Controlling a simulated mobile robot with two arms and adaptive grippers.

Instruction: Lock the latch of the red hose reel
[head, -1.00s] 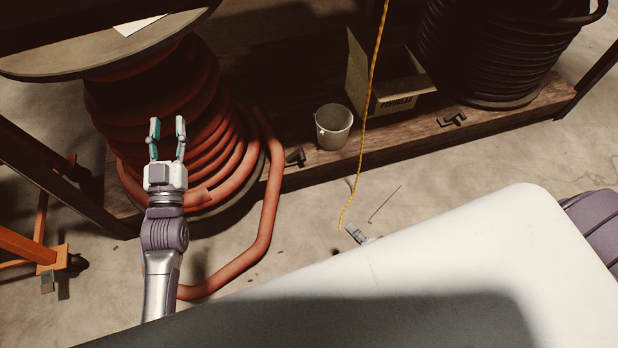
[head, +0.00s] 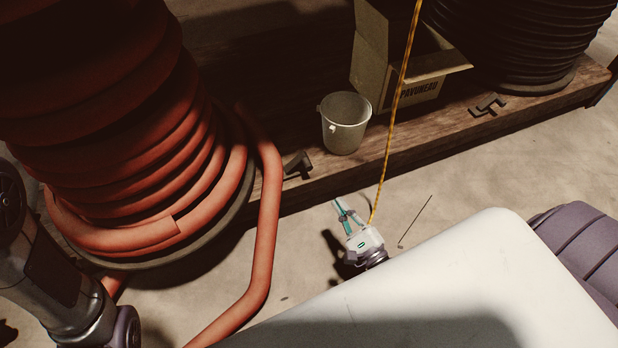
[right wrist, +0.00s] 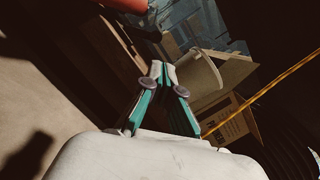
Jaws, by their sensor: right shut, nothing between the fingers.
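The red hose reel (head: 130,170) stands on the wooden shelf at the left in the head view. A small dark metal latch (head: 298,165) sits at the shelf's front edge, just right of the reel. My right gripper (head: 338,204) is low in front of the shelf, apart from the latch and to its lower right. Its teal fingers are shut and empty; their tips also meet in the right wrist view (right wrist: 162,66). I cannot make out the latch in the right wrist view. My left arm shows at the lower left, but its gripper is out of view.
A grey bucket (head: 345,124) and an open cardboard box (head: 408,93) stand on the shelf (head: 400,135). A black hose reel (head: 520,45) with a similar latch (head: 488,106) is at the right. A yellow cord (head: 392,125) hangs near my right gripper. Bare floor lies before the shelf.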

